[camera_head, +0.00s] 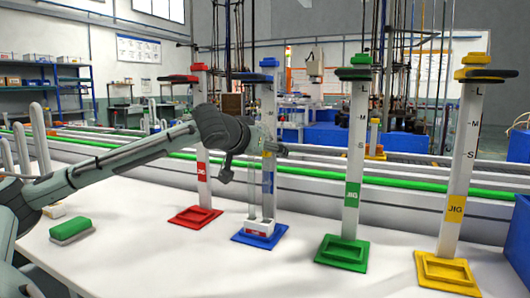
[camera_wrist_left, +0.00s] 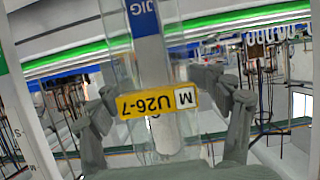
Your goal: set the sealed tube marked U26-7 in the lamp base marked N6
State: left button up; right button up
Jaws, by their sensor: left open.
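A clear glass tube with a yellow label reading U26-7 and M (camera_wrist_left: 160,102) shows upside down in the left wrist view. In the head view the tube (camera_head: 252,195) stands upright in front of the blue jig post. Its lower end is at a small white lamp base (camera_head: 259,228) with a red mark, on the blue jig foot. The base's lettering is too small to read. My left gripper (camera_head: 268,148) is at the tube's upper part. Its fingers (camera_wrist_left: 165,112) are open, one on each side of the tube, with gaps visible. My right gripper is out of view.
Red (camera_head: 202,150), blue (camera_head: 268,105), green (camera_head: 354,160) and yellow (camera_head: 461,170) jig posts stand in a row on the white table (camera_head: 150,265). A green-topped block (camera_head: 71,230) lies at the left. The table's front middle is clear. A conveyor with green strips (camera_head: 420,187) runs behind.

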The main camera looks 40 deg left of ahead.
pick_arm(q)
jog(key=v, duration=1.2)
dwell(0.6)
